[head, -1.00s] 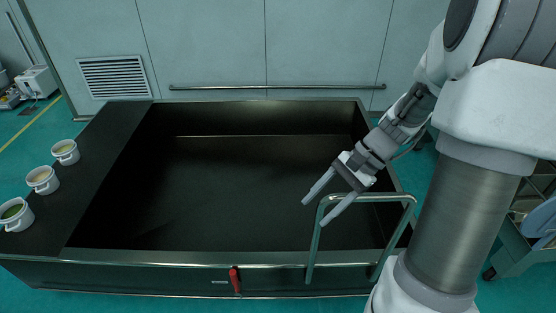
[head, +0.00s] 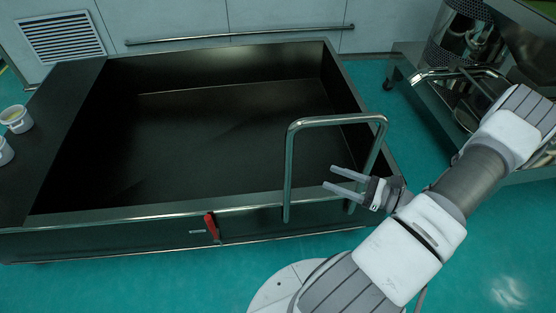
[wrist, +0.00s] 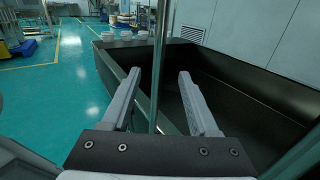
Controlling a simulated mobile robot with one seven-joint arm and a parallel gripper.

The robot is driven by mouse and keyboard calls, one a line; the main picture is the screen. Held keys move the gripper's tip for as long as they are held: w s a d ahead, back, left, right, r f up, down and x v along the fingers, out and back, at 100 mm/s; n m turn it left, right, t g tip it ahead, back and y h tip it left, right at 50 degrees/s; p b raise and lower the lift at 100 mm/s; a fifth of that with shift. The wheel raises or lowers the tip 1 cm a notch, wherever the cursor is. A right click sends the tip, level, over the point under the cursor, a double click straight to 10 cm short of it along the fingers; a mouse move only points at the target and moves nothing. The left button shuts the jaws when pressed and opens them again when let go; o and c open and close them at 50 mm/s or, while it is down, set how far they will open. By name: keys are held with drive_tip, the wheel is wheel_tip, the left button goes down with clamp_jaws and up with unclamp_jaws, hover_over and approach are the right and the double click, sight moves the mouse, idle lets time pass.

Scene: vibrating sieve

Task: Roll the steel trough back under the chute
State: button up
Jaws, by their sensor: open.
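The dark steel trough (head: 60,235) stands on the floor in the head view, wide and empty, with a red lever (head: 211,226) on its front side. A bent tubular handle (head: 335,121) rises at its right end. My gripper (head: 327,176) is open at the handle's right post, fingers pointing left. In the wrist view, the post (wrist: 159,45) runs upright between the spread fingers of my gripper (wrist: 159,76); no grip on it shows. The trough's rim (wrist: 115,68) lies beyond. I cannot clearly pick out the chute.
Steel machinery (head: 470,50) on a wheeled frame stands at the right. White tubs (head: 17,118) sit on the trough's left ledge. A wall rail (head: 240,36) and a vent (head: 62,38) are behind. Open green floor (wrist: 60,100) lies along the trough in the wrist view.

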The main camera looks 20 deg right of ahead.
drive_tip(key=b+x, duration=0.2)
drive_tip(key=x, duration=1.5)
drive_tip(key=shift+w+a, duration=0.1)
clamp_jaws()
idle(0.8)
